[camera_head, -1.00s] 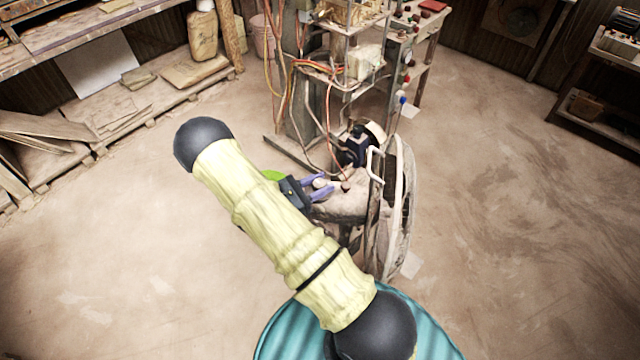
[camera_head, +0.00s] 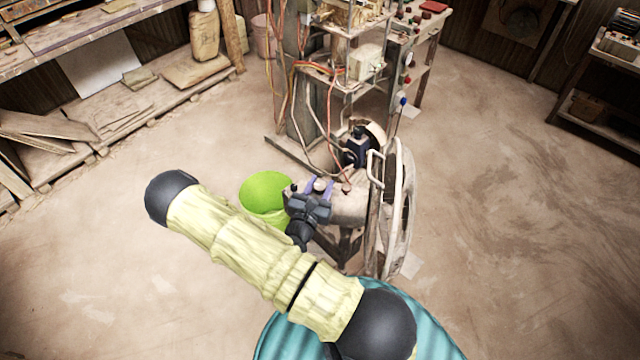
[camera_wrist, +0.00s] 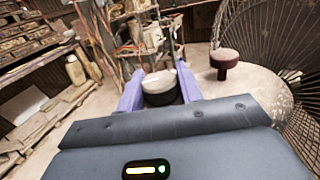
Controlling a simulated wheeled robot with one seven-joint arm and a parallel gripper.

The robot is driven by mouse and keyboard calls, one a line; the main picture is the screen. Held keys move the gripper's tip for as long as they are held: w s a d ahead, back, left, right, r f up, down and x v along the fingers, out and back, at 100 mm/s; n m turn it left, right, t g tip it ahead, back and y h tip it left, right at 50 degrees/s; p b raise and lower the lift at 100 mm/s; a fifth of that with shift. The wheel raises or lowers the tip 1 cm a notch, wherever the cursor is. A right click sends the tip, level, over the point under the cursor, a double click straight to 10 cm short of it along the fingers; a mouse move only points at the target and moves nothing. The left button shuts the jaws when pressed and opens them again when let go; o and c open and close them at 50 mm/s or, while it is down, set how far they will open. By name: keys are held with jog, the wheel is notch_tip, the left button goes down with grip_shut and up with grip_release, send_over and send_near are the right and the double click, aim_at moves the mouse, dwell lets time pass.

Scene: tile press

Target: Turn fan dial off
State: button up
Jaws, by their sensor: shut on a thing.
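The fan stands in the middle of the head view, with its wire cage (camera_head: 405,205) facing right and its dusty motor housing (camera_head: 350,206) to the left. The fan dial (camera_wrist: 159,80), round with a pale top and dark side, sits on top of the housing. It also shows small in the head view (camera_head: 320,184). My gripper (camera_wrist: 160,92) has its two purple fingers on either side of the dial, shut on it. My gripper also shows over the left end of the housing in the head view (camera_head: 319,188). The dial's pointer position cannot be made out.
A green bucket (camera_head: 266,190) is left of the fan. The press frame with hanging cables (camera_head: 330,75) stands behind. The floor is clear on both sides.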

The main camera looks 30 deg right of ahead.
jog(key=shift+t, duration=0.3)
jog(key=o, duration=1)
jog(key=shift+c, duration=0.2)
jog(key=shift+s+a+f, duration=0.1)
jog(key=shift+s+a, duration=0.2)
jog(key=shift+a, duration=0.15)
jog(key=b+v, duration=0.3)
jog(key=v, duration=1.3)
jog(key=shift+s+r, duration=0.25)
jog(key=shift+r, duration=0.1)
